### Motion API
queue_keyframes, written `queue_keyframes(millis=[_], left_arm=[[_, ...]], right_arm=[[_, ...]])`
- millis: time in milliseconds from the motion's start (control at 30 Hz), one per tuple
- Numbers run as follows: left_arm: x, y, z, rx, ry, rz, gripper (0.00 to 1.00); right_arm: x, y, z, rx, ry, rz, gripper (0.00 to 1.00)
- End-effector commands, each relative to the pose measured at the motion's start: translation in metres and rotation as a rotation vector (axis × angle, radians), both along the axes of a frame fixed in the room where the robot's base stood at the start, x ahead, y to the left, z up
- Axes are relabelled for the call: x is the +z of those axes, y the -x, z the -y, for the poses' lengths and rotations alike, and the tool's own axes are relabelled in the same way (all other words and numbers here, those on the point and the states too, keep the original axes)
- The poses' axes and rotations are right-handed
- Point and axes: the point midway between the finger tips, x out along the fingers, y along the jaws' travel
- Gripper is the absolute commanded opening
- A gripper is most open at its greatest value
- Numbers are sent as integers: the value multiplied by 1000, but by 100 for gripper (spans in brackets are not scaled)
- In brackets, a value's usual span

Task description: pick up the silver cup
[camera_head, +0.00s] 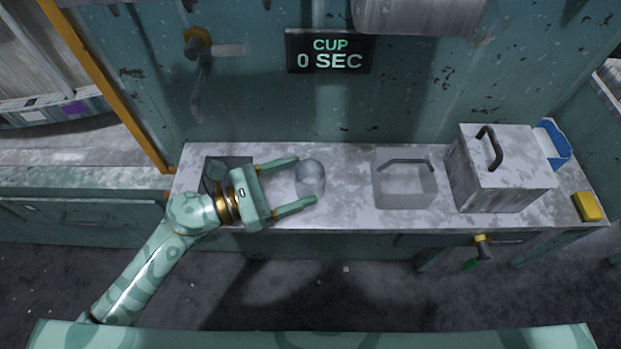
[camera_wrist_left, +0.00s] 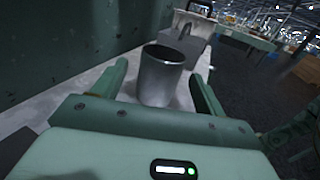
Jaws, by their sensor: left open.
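The silver cup (camera_head: 311,177) stands upright on the grey counter (camera_head: 345,212). It also shows in the left wrist view (camera_wrist_left: 162,77), where its open rim faces up. My left gripper (camera_head: 308,180) is open, with one finger on each side of the cup. In the left wrist view its fingers (camera_wrist_left: 160,88) flank the cup, with a visible gap at the cup's upper part; I cannot tell whether either finger touches it lower down. My right gripper is not in view.
A yellow block (camera_head: 587,206) lies at the right end. A dark square object (camera_head: 216,166) sits left, partly behind my gripper. A teal wall (camera_head: 270,110) rises behind.

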Motion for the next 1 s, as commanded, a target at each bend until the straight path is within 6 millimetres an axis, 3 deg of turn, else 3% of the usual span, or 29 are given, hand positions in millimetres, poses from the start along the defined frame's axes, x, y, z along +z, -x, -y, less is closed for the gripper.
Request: queue_keyframes(millis=[333, 600, 633, 800, 1000], left_arm=[[5, -18, 44, 0, 1, 0, 72], [4, -20, 49, 0, -2, -1, 72], [4, -20, 49, 0, -2, -1, 69], [4, -20, 49, 0, -1, 0, 24], [5, -20, 49, 1, -1, 0, 24]], right_arm=[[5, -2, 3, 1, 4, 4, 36], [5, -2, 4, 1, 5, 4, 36], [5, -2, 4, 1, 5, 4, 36], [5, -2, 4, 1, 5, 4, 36], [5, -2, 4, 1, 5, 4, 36]])
